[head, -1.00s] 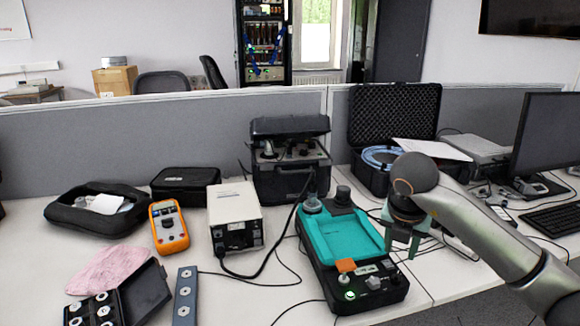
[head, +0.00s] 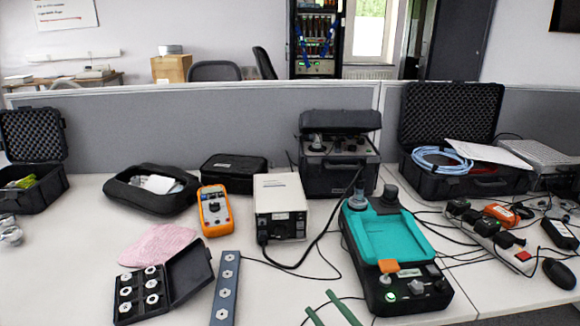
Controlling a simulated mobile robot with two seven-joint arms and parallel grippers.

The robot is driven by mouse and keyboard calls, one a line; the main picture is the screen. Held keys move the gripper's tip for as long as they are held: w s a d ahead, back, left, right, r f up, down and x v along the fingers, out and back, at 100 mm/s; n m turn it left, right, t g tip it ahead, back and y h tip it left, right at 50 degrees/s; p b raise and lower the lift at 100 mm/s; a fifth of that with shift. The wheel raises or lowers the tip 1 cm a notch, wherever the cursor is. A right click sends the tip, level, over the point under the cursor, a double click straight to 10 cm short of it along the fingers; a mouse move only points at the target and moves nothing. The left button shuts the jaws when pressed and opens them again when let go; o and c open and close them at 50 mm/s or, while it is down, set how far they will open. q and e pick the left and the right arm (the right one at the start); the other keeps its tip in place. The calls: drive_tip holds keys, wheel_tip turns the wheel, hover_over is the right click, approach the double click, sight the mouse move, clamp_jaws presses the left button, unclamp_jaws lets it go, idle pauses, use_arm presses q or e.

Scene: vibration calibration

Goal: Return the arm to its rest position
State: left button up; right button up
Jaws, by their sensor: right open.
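My right gripper (head: 332,309) shows only as two green fingers at the bottom edge of the head view. The fingers are apart, with nothing seen between them. They are in front of the teal-topped calibration unit (head: 392,237), to its lower left, and right of the grey strip with several round fittings (head: 226,290). The rest of the right arm is out of the picture. My left gripper is not in view.
An orange multimeter (head: 214,210), a white box device (head: 281,206) and a black case (head: 339,155) stand behind. An open case of fittings (head: 145,292) lies front left. Cables cross the table. A power strip (head: 491,238) lies on the right.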

drive_tip(key=s+d+f+m+g+h, duration=0.25)
drive_tip(key=s+f, duration=0.25)
drive_tip(key=f, duration=0.3)
drive_tip(key=s+d+f+m+g+h, duration=0.2)
drive_tip(key=s+f+m+h, duration=0.25)
drive_tip(key=f, duration=0.35)
drive_tip(key=s+d+f+m+g+h, duration=0.2)
drive_tip(key=s+d+f+m+g, duration=0.1)
drive_tip(key=s+f, duration=0.3)
use_arm(q)
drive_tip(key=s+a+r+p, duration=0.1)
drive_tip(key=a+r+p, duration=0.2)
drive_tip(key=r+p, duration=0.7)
drive_tip(key=p, duration=0.4)
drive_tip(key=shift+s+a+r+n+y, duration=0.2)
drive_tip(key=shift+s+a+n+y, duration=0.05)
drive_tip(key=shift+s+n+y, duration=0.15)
use_arm(e)
wheel_tip(320, 180, up, 9)
drive_tip(key=s+d+m, duration=0.1)
drive_tip(key=d, duration=0.1)
drive_tip(key=shift+d+f+h, duration=0.2)
drive_tip(key=shift+d+h, duration=0.15)
drive_tip(key=shift+h, duration=0.05)
